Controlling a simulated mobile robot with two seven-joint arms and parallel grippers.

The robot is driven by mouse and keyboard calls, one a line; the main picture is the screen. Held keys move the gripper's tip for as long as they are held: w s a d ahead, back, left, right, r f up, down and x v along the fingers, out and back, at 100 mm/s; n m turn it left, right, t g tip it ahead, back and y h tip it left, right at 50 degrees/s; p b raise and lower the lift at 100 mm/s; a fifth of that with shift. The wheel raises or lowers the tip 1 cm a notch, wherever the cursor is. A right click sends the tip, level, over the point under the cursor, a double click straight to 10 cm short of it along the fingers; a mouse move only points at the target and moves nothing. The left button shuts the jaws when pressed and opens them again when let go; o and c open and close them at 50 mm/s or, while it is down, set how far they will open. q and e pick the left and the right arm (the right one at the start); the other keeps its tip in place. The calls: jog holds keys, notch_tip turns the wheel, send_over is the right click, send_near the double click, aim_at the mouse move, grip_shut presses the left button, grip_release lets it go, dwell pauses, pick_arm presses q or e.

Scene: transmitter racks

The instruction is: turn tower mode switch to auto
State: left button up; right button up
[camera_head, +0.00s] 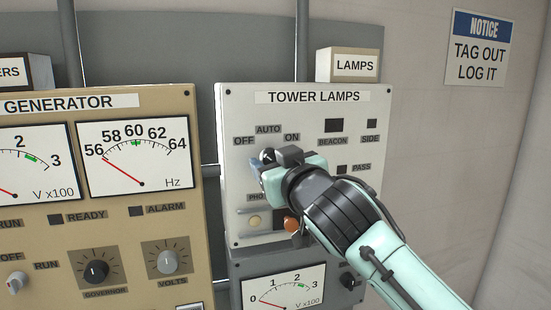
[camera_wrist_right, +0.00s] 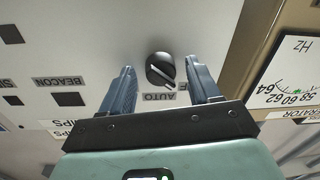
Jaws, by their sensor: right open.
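The tower mode switch is a round black knob (camera_wrist_right: 160,71) with a white pointer line, on the white TOWER LAMPS panel (camera_head: 350,115). In the upside-down wrist view the line slants toward the OFF side of the AUTO label (camera_wrist_right: 158,97); the OFF label is mostly hidden by a finger. My right gripper (camera_head: 262,167) is at the panel in the head view, largely covering the knob. In the wrist view its two blue fingers are open, one on each side of the knob, with gaps showing; contact is not visible. My left gripper is not in view.
A tan GENERATOR panel (camera_head: 130,215) with meters and knobs stands to the left. An orange lamp (camera_head: 291,224) and a pale round lamp (camera_head: 254,221) sit below the gripper. A grey meter panel (camera_head: 240,265) is underneath. A notice sign (camera_head: 478,48) hangs on the right wall.

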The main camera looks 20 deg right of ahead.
jog(key=shift+s, duration=0.1)
jog(key=c, duration=1)
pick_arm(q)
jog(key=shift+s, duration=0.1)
pick_arm(e)
jog(key=shift+c, duration=0.2)
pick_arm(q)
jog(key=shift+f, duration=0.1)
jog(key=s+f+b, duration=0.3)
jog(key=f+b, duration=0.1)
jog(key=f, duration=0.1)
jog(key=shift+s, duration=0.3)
pick_arm(e)
jog(key=shift+m+t, duration=0.3)
jog(key=shift+m, duration=4.6)
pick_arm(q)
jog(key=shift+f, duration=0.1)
